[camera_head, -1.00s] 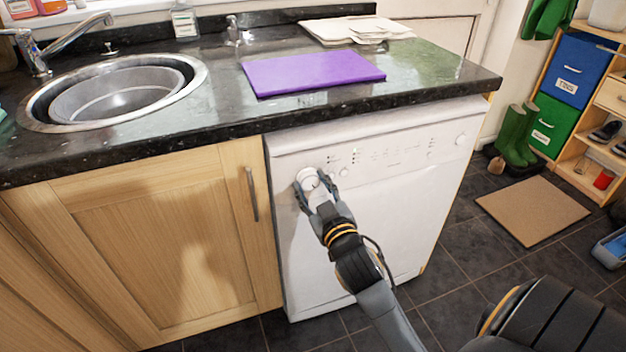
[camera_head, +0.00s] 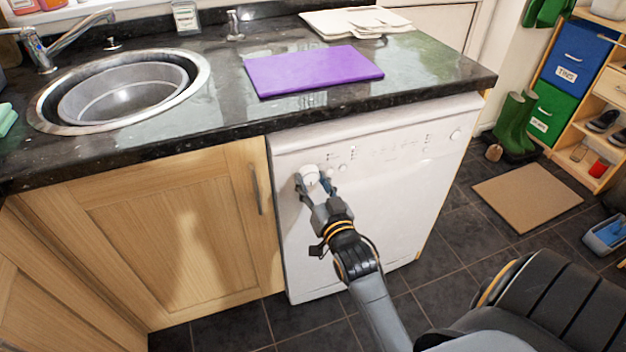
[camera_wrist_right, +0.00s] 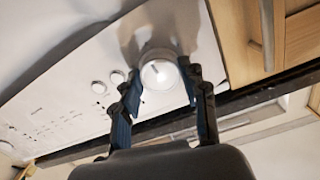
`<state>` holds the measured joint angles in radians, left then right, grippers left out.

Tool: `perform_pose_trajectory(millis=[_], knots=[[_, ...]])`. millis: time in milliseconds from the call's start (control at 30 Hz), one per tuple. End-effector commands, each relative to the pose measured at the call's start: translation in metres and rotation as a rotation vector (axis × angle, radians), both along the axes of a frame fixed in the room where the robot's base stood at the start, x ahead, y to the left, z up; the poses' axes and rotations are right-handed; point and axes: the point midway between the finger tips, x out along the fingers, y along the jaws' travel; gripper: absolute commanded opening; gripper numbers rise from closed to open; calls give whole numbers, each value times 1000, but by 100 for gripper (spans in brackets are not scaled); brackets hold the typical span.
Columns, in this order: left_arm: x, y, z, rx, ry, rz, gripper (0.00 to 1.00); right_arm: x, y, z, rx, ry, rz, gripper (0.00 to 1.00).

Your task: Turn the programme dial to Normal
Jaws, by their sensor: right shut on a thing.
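The white programme dial (camera_head: 310,173) is at the left end of the control panel on the white dishwasher (camera_head: 370,220), under the worktop. The panel's labels are too small to read, so I cannot tell which programme the dial points at. My left gripper is not in view.
A black granite worktop (camera_head: 420,72) overhangs the dishwasher, with a purple board (camera_head: 313,71) on it and a sink (camera_head: 120,90) at the left. A wooden cupboard door (camera_head: 170,230) adjoins the dishwasher's left side. Dark floor tiles and a brown mat (camera_head: 527,198) lie to the right.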

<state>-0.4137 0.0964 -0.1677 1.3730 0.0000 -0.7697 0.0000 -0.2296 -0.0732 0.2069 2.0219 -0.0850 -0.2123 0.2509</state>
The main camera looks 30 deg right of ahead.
Motion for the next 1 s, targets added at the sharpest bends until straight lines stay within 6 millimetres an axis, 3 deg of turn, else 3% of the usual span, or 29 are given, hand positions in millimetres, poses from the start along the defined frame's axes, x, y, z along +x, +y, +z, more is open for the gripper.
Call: perform_pose_trajectory(millis=[433,467,533,867,1000], knots=[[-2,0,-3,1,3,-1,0,0,0,1,6,-5,-1,12],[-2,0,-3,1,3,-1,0,0,0,1,6,-4,0,49],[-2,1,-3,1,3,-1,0,0,0,1,5,-3,0,64],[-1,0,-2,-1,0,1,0,-1,0,0,6,-2,0,66],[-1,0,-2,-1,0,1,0,-13,3,-1,6,1,0,66]])
